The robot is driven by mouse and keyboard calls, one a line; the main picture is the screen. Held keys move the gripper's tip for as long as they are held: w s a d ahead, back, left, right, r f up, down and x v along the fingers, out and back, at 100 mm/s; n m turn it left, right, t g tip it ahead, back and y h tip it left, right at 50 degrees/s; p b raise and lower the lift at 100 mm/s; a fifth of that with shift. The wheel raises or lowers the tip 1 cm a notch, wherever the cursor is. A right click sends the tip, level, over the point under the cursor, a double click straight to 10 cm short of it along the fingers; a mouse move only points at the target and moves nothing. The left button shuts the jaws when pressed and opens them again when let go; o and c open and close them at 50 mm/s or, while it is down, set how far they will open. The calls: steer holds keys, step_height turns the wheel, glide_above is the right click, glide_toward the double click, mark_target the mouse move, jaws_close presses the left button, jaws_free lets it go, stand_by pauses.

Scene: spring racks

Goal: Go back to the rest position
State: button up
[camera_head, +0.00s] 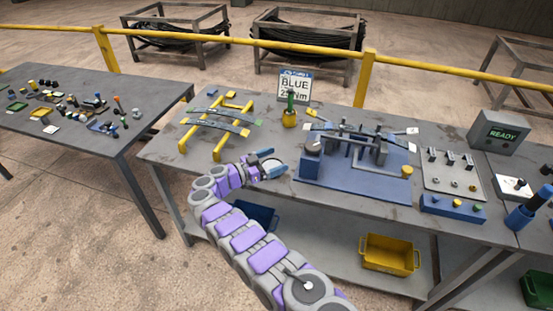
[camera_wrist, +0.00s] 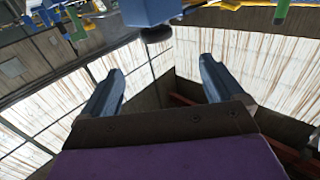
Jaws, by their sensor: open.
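My arm, purple and grey, reaches up from the bottom of the head view over the front edge of the grey workbench (camera_head: 240,170). My gripper (camera_head: 277,161) has blue fingers and is near the bench's front left part, between the yellow rack and the blue fixture. In the wrist view my gripper (camera_wrist: 160,88) shows two blue fingers spread apart with nothing between them. Whether it touches the bench cannot be told.
A yellow rack (camera_head: 187,141) with leaf springs stands left of my gripper. A blue fixture (camera_head: 350,182) holding a spring assembly is to the right. A sign (camera_head: 295,85) reading BLUE stands behind. A yellow bin (camera_head: 388,254) sits on the lower shelf. A yellow rail (camera_head: 220,40) runs behind.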

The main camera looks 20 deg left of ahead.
stand_by(0.3)
steer(key=w+a+r+n+t+y, duration=0.1)
steer(key=w+r+n+t+y, duration=0.45)
steer(key=r, duration=0.75)
steer(key=w+r+n+t+y, duration=0.15)
steer(key=w+r+y, duration=0.25)
steer(key=w+r, duration=0.6)
steer(key=s+d+r+n+g+y, duration=0.2)
steer(key=s+d+r+n+y, duration=0.25)
steer(key=r+y, duration=0.35)
steer(key=s+d+f+g+h, duration=0.1)
steer(key=s+d+f+g, duration=0.4)
steer(key=s, duration=1.6)
steer(key=s+d+f+m+g+h, duration=0.1)
steer(key=s+d+f+g, duration=0.4)
steer(key=s+d, duration=1.1)
steer(key=s+d+f+m+g+h, duration=0.1)
steer(key=s+d+f+g, duration=0.5)
steer(key=s, duration=1.9)
steer(key=d+g+h, duration=0.1)
steer(key=d+g, duration=0.2)
steer(key=d, duration=0.1)
steer(key=shift+s+d, duration=0.25)
steer(key=shift+s, duration=0.05)
steer(key=shift+h, duration=0.25)
